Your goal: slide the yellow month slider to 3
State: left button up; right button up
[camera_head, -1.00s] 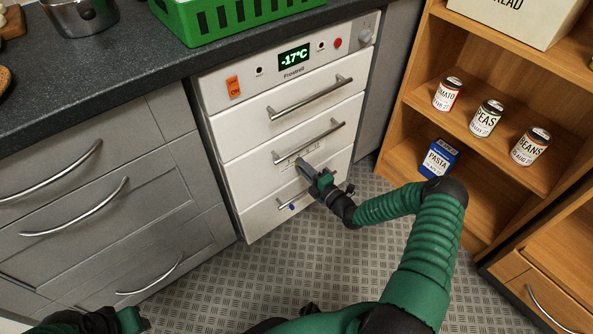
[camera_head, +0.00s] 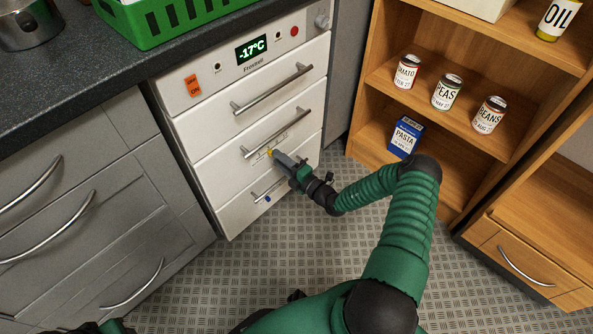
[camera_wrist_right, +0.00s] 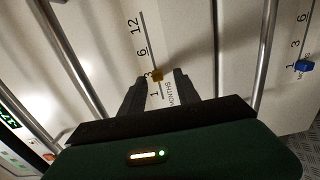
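The yellow month slider (camera_wrist_right: 157,75) sits on a vertical scale marked 12, 6, 3, 1 on a white freezer drawer front. In the right wrist view it is level with the 3. In the head view the slider (camera_head: 270,153) shows as a small yellow spot at the tip of my right gripper (camera_head: 278,157). In the right wrist view my right gripper (camera_wrist_right: 159,82) has its fingers apart, one on each side of the slider and scale. A gap seems to show beside the slider; contact is hard to tell. My left gripper is out of view; only dark arm parts show at bottom left.
The freezer (camera_head: 258,112) has several bar handles close to the gripper. A blue slider (camera_wrist_right: 304,66) is near the 1 on the drawer below. Grey cabinets (camera_head: 100,190) stand left; a wooden shelf (camera_head: 455,150) with cans and a pasta box stands right. The floor between is clear.

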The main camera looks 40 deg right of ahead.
jog(key=s+d+p, duration=0.1)
jog(key=s+p, duration=0.3)
jog(key=s, duration=1)
jog(key=shift+s+p, duration=0.35)
jog(key=shift+s, duration=0.05)
